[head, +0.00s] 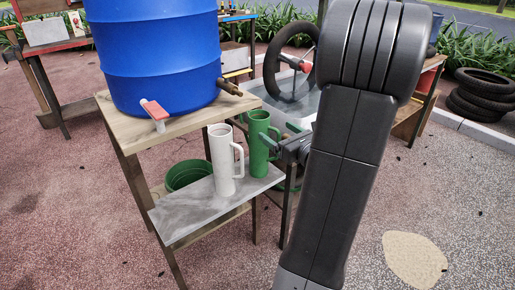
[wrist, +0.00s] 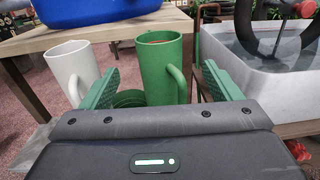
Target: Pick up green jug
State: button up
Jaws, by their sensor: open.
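The green jug (head: 259,146) stands upright on a grey shelf (head: 190,212) below the blue barrel, just right of a white jug (head: 222,160). In the wrist view the green jug (wrist: 163,65) is straight ahead, with its handle on the right side. My gripper (head: 272,143) is open at the jug. In the wrist view its green finger pads (wrist: 155,88) stand one on each side of the jug, apart from each other. The left pad is between the two jugs. I cannot tell whether either pad touches the green jug.
The white jug (wrist: 73,69) is close to my left finger. A blue barrel (head: 160,55) with a red-handled tap stands on a wooden table (head: 185,122) above the shelf. A green bucket (head: 188,175) is behind the shelf. A clear tub (wrist: 268,85) with a tire is at right.

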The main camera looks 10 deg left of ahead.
aim_at(266, 120)
jog(key=shift+x, duration=1.2)
jog(key=shift+r+b+x, duration=0.2)
jog(key=shift+x, duration=0.7)
jog(key=shift+r+b+x, duration=0.15)
jog(key=shift+x, duration=0.75)
jog(key=shift+r+b+x, duration=0.2)
jog(key=shift+x, duration=0.65)
jog(key=c, duration=1.4)
jog(key=shift+o, duration=0.2)
jog(key=shift+r, duration=0.1)
